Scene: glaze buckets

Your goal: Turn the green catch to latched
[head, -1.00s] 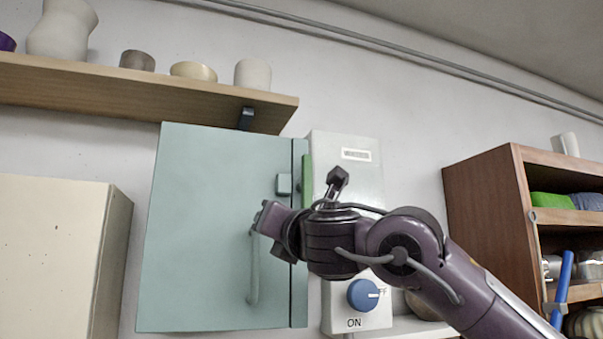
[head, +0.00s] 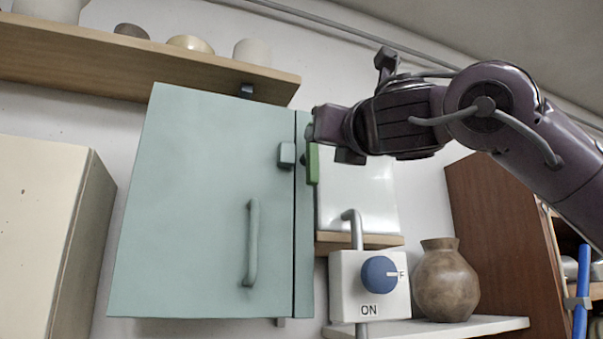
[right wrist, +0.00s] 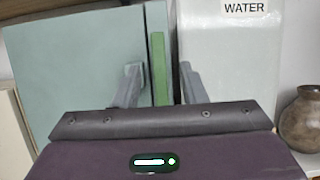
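The green catch (head: 313,165) is a narrow upright bar on the right side frame of the teal cabinet (head: 200,200), beside a small block (head: 287,155) on the door. It also shows upright in the right wrist view (right wrist: 159,65). My right gripper (head: 318,124) is in front of the catch's upper end and hides part of it. In the right wrist view my right gripper (right wrist: 160,84) is open, with one finger on each side of the catch. I cannot tell whether either finger touches it. The door looks shut. My left gripper is not in view.
A white WATER container (right wrist: 228,50) stands right of the cabinet. Below it are a switch box with a blue knob (head: 380,274) and a brown vase (head: 445,281). A wooden shelf (head: 140,58) with pots is above, and a cream cabinet (head: 40,240) is at left.

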